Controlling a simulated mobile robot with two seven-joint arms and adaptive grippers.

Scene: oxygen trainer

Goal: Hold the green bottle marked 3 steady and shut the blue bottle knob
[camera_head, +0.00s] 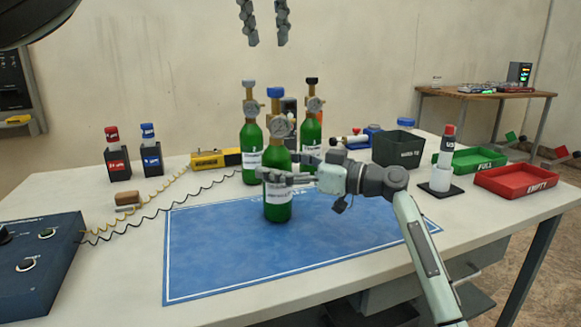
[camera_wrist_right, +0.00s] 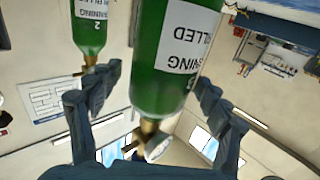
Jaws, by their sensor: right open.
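A green bottle (camera_head: 277,212) with a white label, a gauge and a blue knob (camera_head: 276,92) stands upright on the blue mat (camera_head: 225,265). My right gripper (camera_head: 280,170) reaches in from the right, with one finger across the bottle's front and the other partly hidden behind. In the right wrist view, the bottle (camera_wrist_right: 150,70) is between the open fingers, apparently not clamped. My left gripper (camera_head: 263,22) hangs high above, its two fingers apart and pointing down, empty, above the knob.
Two more green bottles stand close behind, at left (camera_head: 249,135) and right (camera_head: 310,135). A dark bin (camera_head: 398,150), green tray (camera_head: 470,160) and red tray (camera_head: 517,181) are at right. A blue console (camera_head: 38,265) with coiled cords is at left. The mat's front is clear.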

